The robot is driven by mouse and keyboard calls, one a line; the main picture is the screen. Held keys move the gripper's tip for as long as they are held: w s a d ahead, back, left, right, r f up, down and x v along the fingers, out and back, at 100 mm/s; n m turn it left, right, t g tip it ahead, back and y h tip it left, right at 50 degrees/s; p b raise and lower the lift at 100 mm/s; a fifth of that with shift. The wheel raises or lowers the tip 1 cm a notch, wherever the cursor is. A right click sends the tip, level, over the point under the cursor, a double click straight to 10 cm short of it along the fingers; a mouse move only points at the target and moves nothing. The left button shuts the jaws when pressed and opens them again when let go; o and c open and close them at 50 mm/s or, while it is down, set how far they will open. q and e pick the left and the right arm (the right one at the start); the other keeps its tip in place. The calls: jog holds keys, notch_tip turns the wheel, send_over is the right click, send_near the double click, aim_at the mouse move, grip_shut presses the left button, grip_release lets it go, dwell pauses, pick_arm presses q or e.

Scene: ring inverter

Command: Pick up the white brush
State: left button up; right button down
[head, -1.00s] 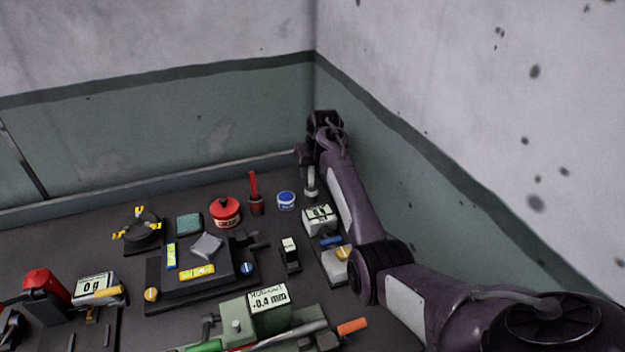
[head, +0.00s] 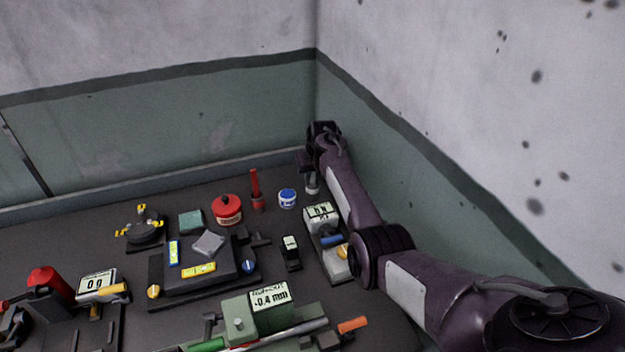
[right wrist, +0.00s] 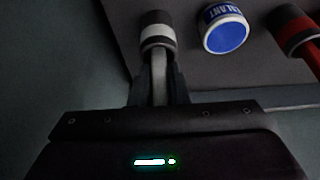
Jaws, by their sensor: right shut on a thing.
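The white brush (head: 312,187) stands in the back right corner of the table, beside the blue-lidded tub. In the head view its lower part shows below my right gripper (head: 309,168), and its upper part is hidden. In the right wrist view my right gripper (right wrist: 159,95) is shut on the pale, narrow handle of the brush (right wrist: 157,42). The white band and dark end of the brush lie beyond the fingertips. I cannot tell whether the brush is clear of its place. My left gripper is not in view.
The blue-lidded tub (head: 287,198) and a red pen-like tool (head: 255,187) stand left of the brush. A red tin (head: 227,209) is further left. Walls close off the back and right.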

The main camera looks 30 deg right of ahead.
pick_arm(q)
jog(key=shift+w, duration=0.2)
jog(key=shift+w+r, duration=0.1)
